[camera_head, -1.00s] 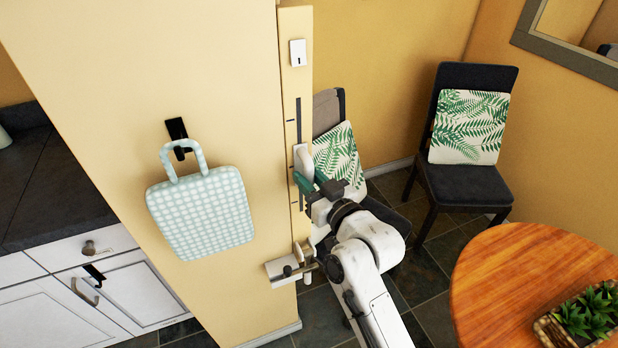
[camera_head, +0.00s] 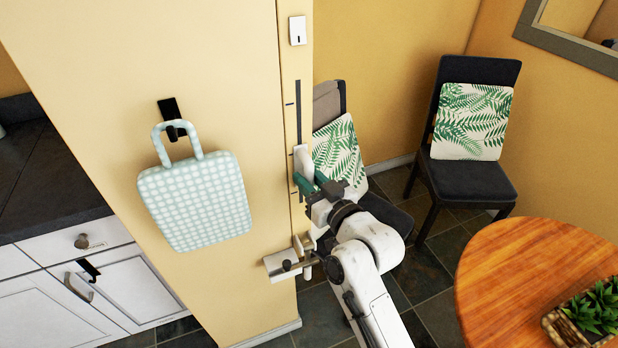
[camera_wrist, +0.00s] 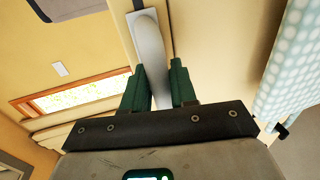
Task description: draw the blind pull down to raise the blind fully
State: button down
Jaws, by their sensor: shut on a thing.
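The blind pull (camera_head: 302,160) is a white handle on a slotted track running down the narrow edge of the yellow wall. My gripper (camera_head: 306,185) is at the pull, its green fingers shut on it. In the wrist view the pale curved pull (camera_wrist: 152,60) passes between the two green fingers of my gripper (camera_wrist: 158,85). The dark slot (camera_head: 299,105) shows above the pull, with small tick marks beside it. A wood-framed bright window strip (camera_wrist: 75,97) shows at the left of the wrist view; I cannot tell the blind's height.
A dotted bag (camera_head: 195,203) hangs from a black hook left of the track. A white bracket (camera_head: 285,265) juts out below my gripper. Chairs with leaf-print cushions (camera_head: 470,122) stand behind, and a round wooden table (camera_head: 500,275) is at right.

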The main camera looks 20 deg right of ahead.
notch_tip(320, 180, down, 9)
jog(key=b, duration=0.6)
jog(key=shift+b, duration=0.35)
jog(key=shift+f, duration=0.1)
jog(key=c, duration=1.1)
grip_release()
jog(key=shift+o, duration=0.2)
jog(key=shift+r, duration=0.2)
jog(key=shift+s, duration=0.15)
jog(key=s+d+b, duration=0.1)
jog(key=s+d, duration=0.1)
jog(key=s, duration=0.8)
jog(key=shift+s+b, duration=0.2)
jog(key=shift+b, duration=0.1)
